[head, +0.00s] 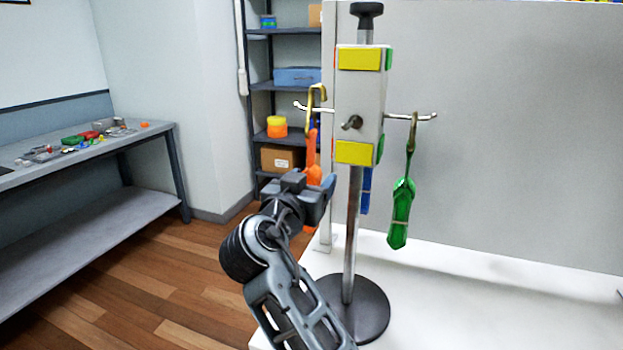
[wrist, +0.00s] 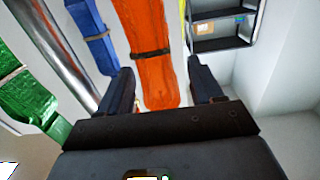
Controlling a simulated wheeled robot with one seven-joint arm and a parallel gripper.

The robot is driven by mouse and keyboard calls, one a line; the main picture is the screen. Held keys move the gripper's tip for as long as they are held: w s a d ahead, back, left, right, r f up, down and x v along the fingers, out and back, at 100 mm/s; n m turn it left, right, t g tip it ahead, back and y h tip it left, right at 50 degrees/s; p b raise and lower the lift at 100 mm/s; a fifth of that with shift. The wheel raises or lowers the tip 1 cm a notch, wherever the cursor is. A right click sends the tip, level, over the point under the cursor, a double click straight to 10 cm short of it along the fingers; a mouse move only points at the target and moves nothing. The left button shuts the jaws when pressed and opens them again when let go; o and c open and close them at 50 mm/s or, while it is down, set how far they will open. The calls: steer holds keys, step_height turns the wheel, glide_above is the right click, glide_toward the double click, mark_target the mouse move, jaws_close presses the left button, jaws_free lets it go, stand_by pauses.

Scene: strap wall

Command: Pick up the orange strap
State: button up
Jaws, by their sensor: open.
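The orange strap (head: 313,150) hangs from a gold hook on the left peg of the stand in the head view. My gripper (head: 318,190) is in front of its lower part and hides some of it. In the wrist view the orange strap (wrist: 148,50), with a dark band around it, lies between the two open fingers of my gripper (wrist: 165,90), with a gap on each side. I cannot tell how deep between the fingers it is.
A green strap (head: 401,212) hangs on the right peg. A blue strap (head: 366,190) hangs behind the pole (head: 351,240); it also shows left of the orange strap in the wrist view (wrist: 92,35). A shelf (head: 262,87) and a grey panel (head: 500,130) stand behind.

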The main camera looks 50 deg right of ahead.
steer(key=shift+x, duration=1)
steer(key=c, duration=1.2)
